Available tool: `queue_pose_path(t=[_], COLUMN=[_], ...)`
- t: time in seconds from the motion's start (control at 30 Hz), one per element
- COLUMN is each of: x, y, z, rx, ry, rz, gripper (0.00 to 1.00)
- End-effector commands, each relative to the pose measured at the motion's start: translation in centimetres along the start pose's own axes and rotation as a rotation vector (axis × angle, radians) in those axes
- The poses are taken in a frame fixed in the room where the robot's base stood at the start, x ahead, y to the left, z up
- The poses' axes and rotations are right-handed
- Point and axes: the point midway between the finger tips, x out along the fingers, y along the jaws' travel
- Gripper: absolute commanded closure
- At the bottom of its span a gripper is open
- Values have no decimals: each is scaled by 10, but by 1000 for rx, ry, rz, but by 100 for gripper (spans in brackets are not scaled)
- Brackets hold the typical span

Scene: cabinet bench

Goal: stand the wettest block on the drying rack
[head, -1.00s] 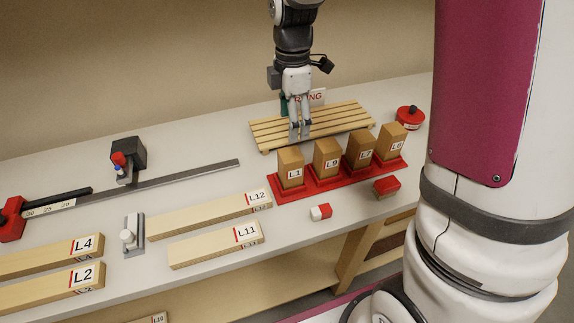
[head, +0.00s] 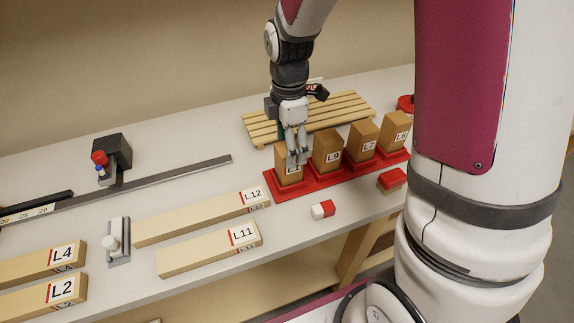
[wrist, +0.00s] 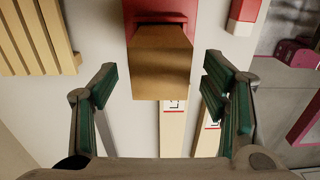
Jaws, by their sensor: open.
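Several upright wooden blocks stand in a row on a red base (head: 327,181). From left to right they are L1 (head: 283,157), L9 (head: 326,148), L7 (head: 362,138) and L6 (head: 396,128). Which is wettest I cannot tell. My gripper (head: 297,157) is at L1, in front of part of its label. In the wrist view my gripper (wrist: 160,95) is open, its green-padded fingers on either side of a brown block (wrist: 160,62), with gaps. The slatted drying rack (head: 257,128) lies behind the row, with no block visible on it.
Boards L12 (head: 200,218), L11 (head: 208,248), L4 (head: 40,264) and L2 (head: 40,297) lie on the bench. A red-and-white piece (head: 323,209) and a red block (head: 392,180) lie in front of the row. A metal rule (head: 180,171) lies left.

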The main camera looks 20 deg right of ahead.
Motion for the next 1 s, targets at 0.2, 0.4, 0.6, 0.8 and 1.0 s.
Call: queue_pose_path(t=[0.2,0.4,0.6,0.8,1.0], x=[0,0,-3,-22,-39], y=[0,0,0,-1,-1], z=[0,0,0,0,0], rx=[0,0,0,0,-1], ry=[0,0,0,0,1], rz=[0,0,2,2,2], gripper=[35,80,82,82,82])
